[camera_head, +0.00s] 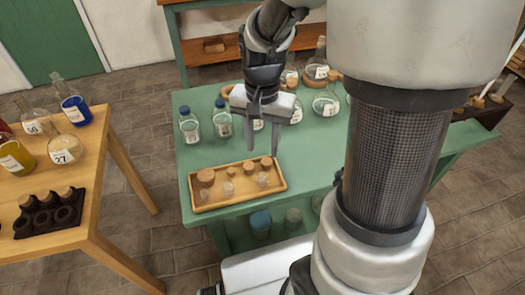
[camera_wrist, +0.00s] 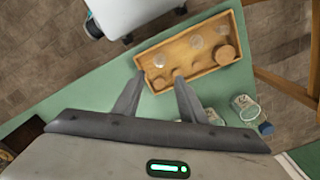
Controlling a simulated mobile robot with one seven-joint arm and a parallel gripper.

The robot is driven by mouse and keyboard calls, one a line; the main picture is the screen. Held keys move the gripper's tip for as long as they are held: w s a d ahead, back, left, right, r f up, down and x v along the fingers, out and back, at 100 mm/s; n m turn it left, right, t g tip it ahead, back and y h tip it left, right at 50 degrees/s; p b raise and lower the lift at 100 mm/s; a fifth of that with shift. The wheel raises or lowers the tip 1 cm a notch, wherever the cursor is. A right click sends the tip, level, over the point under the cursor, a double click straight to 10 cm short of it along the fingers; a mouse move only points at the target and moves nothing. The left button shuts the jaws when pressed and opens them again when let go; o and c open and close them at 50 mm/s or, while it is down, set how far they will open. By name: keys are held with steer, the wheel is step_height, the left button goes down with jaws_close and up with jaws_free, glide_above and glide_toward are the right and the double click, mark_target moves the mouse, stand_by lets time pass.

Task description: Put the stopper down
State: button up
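A shallow wooden tray (camera_head: 215,206) lies at the near left of the green table. It holds several cork and clear glass stoppers. A large cork (camera_head: 206,177) stands at its left end, with smaller corks (camera_head: 248,167) and (camera_head: 266,163) along the back. A clear glass stopper (camera_head: 262,180) is towards the right. My gripper (camera_head: 262,150) points down just above the tray's back right end. In the wrist view my gripper (camera_wrist: 158,80) is open at the tray's edge (camera_wrist: 220,65), and the large cork (camera_wrist: 225,54) shows inside.
Two blue-capped bottles (camera_head: 189,124) and (camera_head: 222,119) stand left of my gripper, and several labelled flasks (camera_head: 325,104) behind right. A wooden table (camera_head: 110,170) at left carries flasks, a blue-filled one (camera_head: 75,110) and a dark cork rack (camera_head: 50,212).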

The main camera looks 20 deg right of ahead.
steer(key=s+r+n+t, duration=0.5)
steer(key=s+r, duration=0.6)
steer(key=r, duration=0.5)
steer(key=shift+n+t, duration=0.3)
steer(key=shift+n, duration=0.7)
steer(key=shift+s+d+r, duration=0.1)
steer(key=shift+s+d, duration=0.05)
